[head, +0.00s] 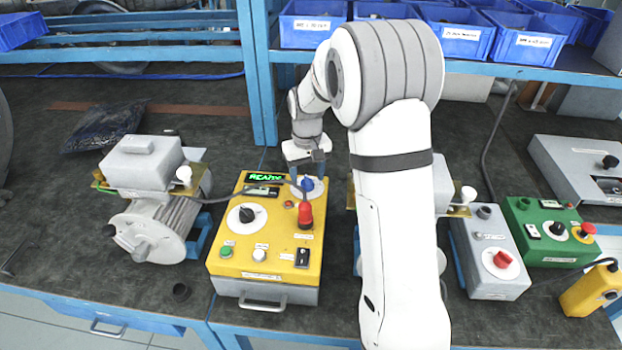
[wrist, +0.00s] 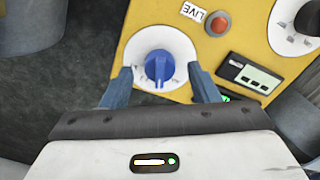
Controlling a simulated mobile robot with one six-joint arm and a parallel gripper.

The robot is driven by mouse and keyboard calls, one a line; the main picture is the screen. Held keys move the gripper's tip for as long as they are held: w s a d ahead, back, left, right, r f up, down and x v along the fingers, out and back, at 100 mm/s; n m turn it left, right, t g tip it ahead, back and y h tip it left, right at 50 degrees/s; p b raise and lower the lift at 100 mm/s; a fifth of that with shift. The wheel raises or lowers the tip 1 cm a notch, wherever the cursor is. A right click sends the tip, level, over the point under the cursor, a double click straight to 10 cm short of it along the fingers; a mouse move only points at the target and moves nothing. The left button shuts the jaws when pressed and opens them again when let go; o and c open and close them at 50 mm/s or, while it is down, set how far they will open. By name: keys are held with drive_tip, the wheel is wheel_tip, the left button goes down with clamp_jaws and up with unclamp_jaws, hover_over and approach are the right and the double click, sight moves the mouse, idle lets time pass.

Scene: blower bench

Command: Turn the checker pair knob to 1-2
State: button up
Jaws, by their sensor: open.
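The checker is a yellow box (head: 265,262) on the bench, with a lit green display (head: 266,177). A blue knob (head: 307,184) on a white dial sits at its far right corner. In the wrist view the blue knob (wrist: 159,67) lies between the two fingers of my gripper (wrist: 159,84), with a gap on each side. The gripper is open and apart from the knob. The dial markings are too small to read. A black knob (head: 246,214) on a larger white dial is on the same panel; it shows partly in the wrist view (wrist: 309,18).
A red plug (head: 305,214) with a cable stands on the panel near the blue knob. A motor (head: 152,225) is left of the checker. A grey box with a red knob (head: 492,255) and a green box (head: 548,232) are at right.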

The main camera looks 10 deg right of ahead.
sight(307, 180)
wheel_tip(307, 180, up, 6)
drive_tip(key=shift+r, duration=0.1)
idle(0.5)
drive_tip(key=s+d+r+m+t, duration=0.1)
drive_tip(key=s+r, duration=0.1)
drive_tip(key=s, duration=1.2)
drive_tip(key=s+d+r+t, duration=0.1)
drive_tip(key=s+r, duration=0.1)
drive_tip(key=s, duration=1.1)
drive_tip(key=shift+s+r+m+t, duration=0.2)
drive_tip(key=shift+s+m+t, duration=0.1)
drive_tip(key=shift+s+m, duration=0.1)
drive_tip(key=shift+d, duration=0.1)
drive_tip(key=shift+c, duration=0.2)
